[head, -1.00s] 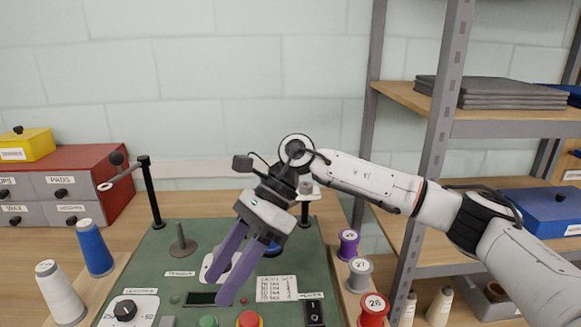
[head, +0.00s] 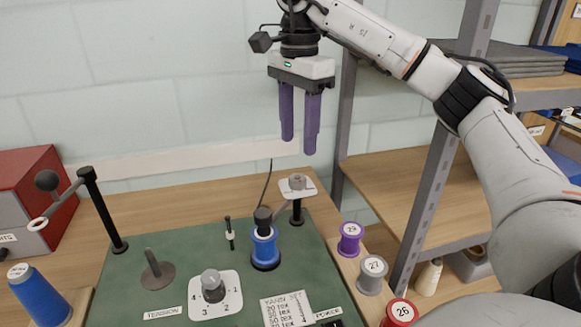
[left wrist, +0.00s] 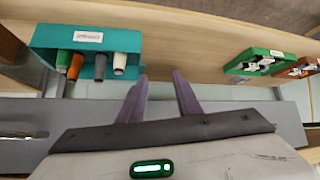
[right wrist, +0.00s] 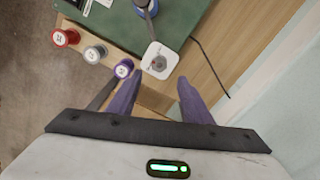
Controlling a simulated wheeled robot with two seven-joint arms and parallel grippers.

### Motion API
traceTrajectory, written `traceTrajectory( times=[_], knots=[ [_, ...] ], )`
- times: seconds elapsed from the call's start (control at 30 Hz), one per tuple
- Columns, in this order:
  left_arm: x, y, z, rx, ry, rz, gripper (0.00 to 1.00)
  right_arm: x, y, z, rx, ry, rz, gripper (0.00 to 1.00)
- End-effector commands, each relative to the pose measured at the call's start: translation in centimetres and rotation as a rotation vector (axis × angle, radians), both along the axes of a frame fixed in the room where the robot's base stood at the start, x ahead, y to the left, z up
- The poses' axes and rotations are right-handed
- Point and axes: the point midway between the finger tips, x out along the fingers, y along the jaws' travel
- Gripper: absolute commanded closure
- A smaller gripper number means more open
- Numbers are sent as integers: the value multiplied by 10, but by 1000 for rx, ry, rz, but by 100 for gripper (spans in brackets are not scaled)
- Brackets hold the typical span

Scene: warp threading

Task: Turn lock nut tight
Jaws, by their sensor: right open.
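A small grey nut (head: 297,182) sits on a white plate at the top of a short black post, at the back right of the green board. My right gripper (head: 299,143) is above it, upright with its purple fingers pointing down, open and empty. In the right wrist view the nut (right wrist: 159,63) shows beyond and between the fingertips (right wrist: 160,76), apart from them. My left gripper (left wrist: 160,77) shows only in the left wrist view, open and empty.
A black post with a ring arm (head: 105,215), a tension peg (head: 155,272) and a numbered dial (head: 213,290) stand on the green board (head: 190,245). Numbered spools line its right side, with a shelf upright (head: 425,200) beyond. The left wrist view shows a teal box (left wrist: 85,38).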

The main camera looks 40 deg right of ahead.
Motion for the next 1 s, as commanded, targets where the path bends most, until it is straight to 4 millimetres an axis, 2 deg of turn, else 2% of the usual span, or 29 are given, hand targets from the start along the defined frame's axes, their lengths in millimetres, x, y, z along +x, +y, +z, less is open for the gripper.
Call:
traceTrajectory(
  times=[0.2, 0.5, 0.87, 0.9, 1.0],
  knots=[
    [-15, 0, -19, 2, 33, 0, 69, -1, 0, -43, 0, 3, -1, 54],
    [-14, 0, -14, 2, 32, -1, 69, -1, 0, -81, 1, 0, -1, 54],
    [-2, -1, -6, 0, 6, 0, 69, 0, 1, -88, 2, -2, -1, 54],
    [-2, -1, -6, -1, 6, -1, 69, 0, 1, -88, 2, -2, -1, 56],
    [-3, -1, -6, -1, 6, -1, 69, 0, 1, -88, 2, -2, -1, 73]
  ],
)
